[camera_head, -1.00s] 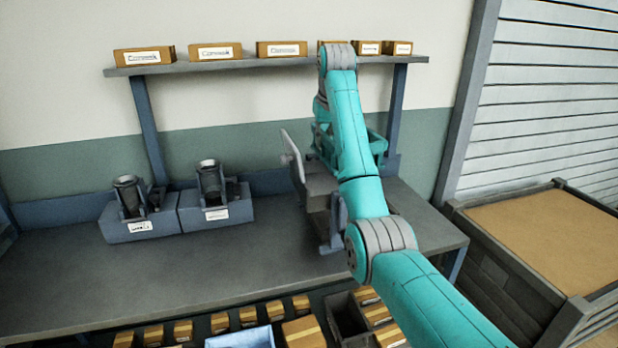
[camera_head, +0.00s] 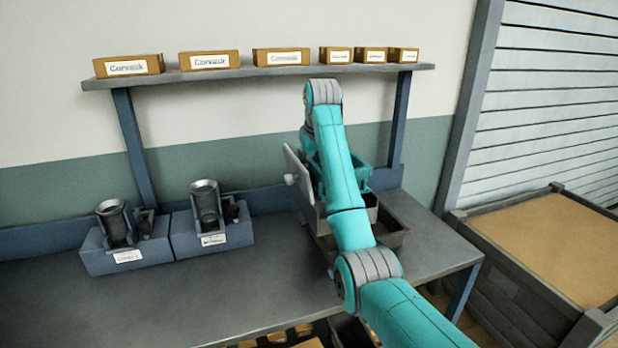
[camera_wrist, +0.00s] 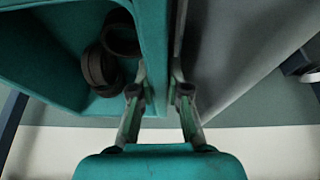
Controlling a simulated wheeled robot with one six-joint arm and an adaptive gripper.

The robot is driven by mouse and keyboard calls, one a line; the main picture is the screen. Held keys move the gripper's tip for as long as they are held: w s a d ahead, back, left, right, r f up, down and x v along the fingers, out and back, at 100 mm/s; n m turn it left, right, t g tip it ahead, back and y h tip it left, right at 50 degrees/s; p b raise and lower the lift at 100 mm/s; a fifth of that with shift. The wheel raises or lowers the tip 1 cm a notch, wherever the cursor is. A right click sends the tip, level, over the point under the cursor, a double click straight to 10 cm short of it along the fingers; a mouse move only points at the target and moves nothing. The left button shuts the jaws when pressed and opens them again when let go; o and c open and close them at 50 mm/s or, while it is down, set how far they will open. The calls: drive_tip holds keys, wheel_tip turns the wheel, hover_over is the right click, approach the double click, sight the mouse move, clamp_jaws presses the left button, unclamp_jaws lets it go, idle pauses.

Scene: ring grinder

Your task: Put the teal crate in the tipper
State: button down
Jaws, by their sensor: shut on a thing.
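The teal crate (camera_wrist: 60,60) fills the left of the wrist view, with a few dark rings (camera_wrist: 97,65) inside it. My gripper (camera_wrist: 158,85) is shut on the crate's wall, one finger on each side. In the head view, the crate (camera_head: 360,175) shows partly behind my arm, over the right end of the bench, and my gripper is hidden there. The tipper seems to be the grey unit below and beside it, with an upright plate (camera_head: 297,180) and an open grey tray (camera_head: 392,232). I cannot tell whether the crate touches it.
Two grinder-like units (camera_head: 117,235) (camera_head: 208,218) stand at the left of the bench (camera_head: 220,280). A shelf (camera_head: 260,72) with several labelled boxes runs above. A large bin (camera_head: 545,235) stands at the right. The bench middle is clear.

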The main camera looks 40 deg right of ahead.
drive_tip(key=shift+f, duration=1.8)
drive_tip(key=shift+f, duration=0.6)
drive_tip(key=c, duration=1.4)
unclamp_jaws()
